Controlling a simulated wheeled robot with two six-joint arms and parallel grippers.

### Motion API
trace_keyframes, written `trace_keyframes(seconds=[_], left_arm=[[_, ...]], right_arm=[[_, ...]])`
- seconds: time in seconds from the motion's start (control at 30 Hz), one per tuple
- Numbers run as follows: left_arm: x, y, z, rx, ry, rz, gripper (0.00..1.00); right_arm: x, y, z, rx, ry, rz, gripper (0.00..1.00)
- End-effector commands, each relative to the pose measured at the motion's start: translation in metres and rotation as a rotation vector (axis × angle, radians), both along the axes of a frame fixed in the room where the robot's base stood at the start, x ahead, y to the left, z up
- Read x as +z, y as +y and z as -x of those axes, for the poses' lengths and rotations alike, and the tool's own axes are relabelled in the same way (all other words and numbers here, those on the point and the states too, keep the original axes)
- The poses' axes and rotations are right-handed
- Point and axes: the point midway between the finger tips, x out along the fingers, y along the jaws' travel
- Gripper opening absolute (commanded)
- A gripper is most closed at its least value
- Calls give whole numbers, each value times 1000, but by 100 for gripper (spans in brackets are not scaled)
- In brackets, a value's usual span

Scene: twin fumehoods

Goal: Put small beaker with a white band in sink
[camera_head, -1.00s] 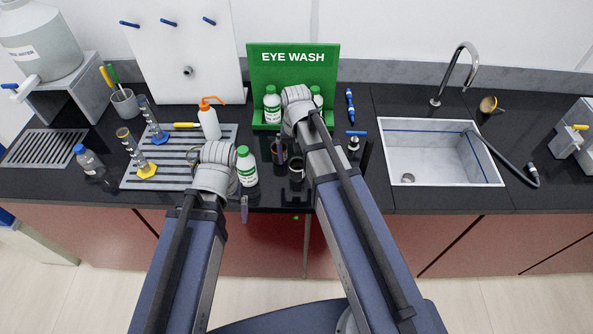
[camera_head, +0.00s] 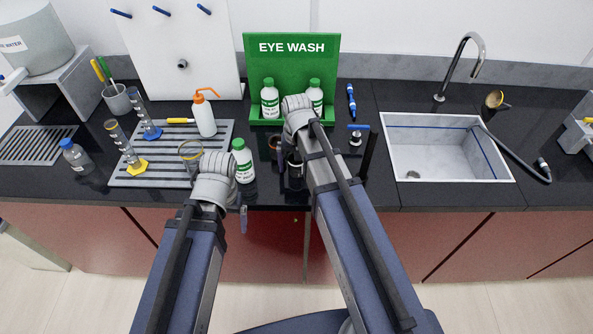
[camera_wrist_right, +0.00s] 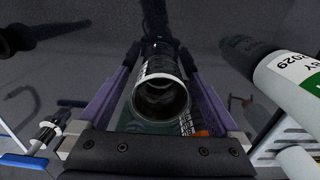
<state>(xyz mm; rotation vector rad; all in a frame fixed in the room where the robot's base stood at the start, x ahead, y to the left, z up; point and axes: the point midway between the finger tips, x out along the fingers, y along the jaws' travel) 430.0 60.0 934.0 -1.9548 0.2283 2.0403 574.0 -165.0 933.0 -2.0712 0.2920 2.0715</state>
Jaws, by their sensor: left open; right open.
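The small beaker (camera_wrist_right: 160,92) is dark and glassy with a white band near its rim; in the right wrist view its open mouth faces the camera. It stands between the two spread fingers of my right gripper (camera_wrist_right: 160,105), which is open. In the head view this beaker (camera_head: 295,166) stands near the counter's front, partly hidden by my right arm. My left gripper (camera_head: 243,218) is open and empty at the counter's front edge, mostly hidden by its own wrist. The sink (camera_head: 445,140) is a pale basin to the right, with nothing in it but a drain.
A white and green bottle (camera_head: 243,162) stands left of the beaker. Another dark cup (camera_head: 275,145) is just behind it. The green eye wash stand (camera_head: 291,70) is at the back. A tap (camera_head: 462,65) and a dark hose (camera_head: 520,157) flank the sink.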

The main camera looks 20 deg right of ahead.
Motion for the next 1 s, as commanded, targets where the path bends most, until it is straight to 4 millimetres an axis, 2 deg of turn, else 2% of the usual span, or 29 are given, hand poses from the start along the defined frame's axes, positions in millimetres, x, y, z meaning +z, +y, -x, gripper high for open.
trace_keyframes(seconds=[0.17,0.9,0.97,1.0], left_arm=[[1,0,0,0,0,0,93],[1,0,0,0,0,0,93],[1,0,0,0,0,0,93],[1,0,0,0,0,0,93]], right_arm=[[1,0,0,0,0,0,98],[1,0,0,0,0,0,15],[1,0,0,0,0,0,8],[1,0,0,0,0,0,8]])
